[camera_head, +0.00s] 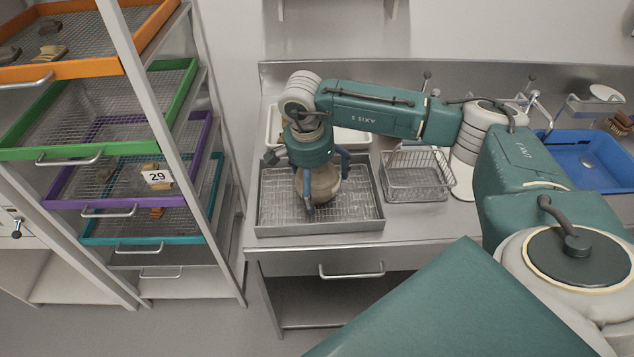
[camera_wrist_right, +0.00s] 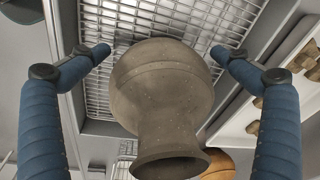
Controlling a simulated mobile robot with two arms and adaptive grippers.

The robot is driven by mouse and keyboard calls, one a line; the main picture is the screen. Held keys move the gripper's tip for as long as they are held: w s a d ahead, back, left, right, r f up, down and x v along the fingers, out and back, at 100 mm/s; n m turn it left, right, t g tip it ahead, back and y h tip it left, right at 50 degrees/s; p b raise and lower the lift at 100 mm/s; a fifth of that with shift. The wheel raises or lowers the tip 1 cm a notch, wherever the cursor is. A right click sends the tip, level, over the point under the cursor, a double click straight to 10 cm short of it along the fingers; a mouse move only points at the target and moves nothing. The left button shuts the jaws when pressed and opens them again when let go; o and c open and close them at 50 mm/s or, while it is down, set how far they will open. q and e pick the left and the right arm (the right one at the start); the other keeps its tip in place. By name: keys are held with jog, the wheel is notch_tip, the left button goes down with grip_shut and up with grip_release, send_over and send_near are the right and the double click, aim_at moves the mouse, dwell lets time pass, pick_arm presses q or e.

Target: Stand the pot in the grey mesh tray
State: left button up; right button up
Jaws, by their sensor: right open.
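The pot (camera_head: 322,187) is a grey-brown round-bodied vessel with a narrow neck and a flared mouth. It is inside the grey mesh tray (camera_head: 375,219) on the steel counter and looks upright. In the right wrist view the pot (camera_wrist_right: 163,88) has its mouth towards the camera and its body against the wire mesh (camera_wrist_right: 98,98). My right gripper (camera_head: 318,178) reaches down over the pot from above. Its blue fingers (camera_wrist_right: 160,54) are open on either side of the pot, with gaps visible. The pot's contact with the mesh is hidden. My left gripper is out of view.
A wire basket (camera_head: 415,178) stands close to the tray's right. A white tray (camera_head: 347,138) with small pieces lies behind. A rack with coloured-rim mesh drawers, one with a card 29 (camera_head: 157,176), stands at left. A blue basin (camera_head: 590,165) is at right.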

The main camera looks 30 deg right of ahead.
jog(key=shift+r, duration=0.35)
jog(key=r+b, duration=0.1)
jog(key=r, duration=0.2)
jog(key=a+r+b, duration=0.1)
jog(key=r, duration=0.3)
jog(key=r+b, duration=0.1)
jog(key=r, duration=0.2)
jog(key=shift+s+a+r, duration=0.2)
jog(key=shift+a, duration=0.15)
jog(key=shift+r, duration=0.5)
jog(key=shift+a+f, duration=0.1)
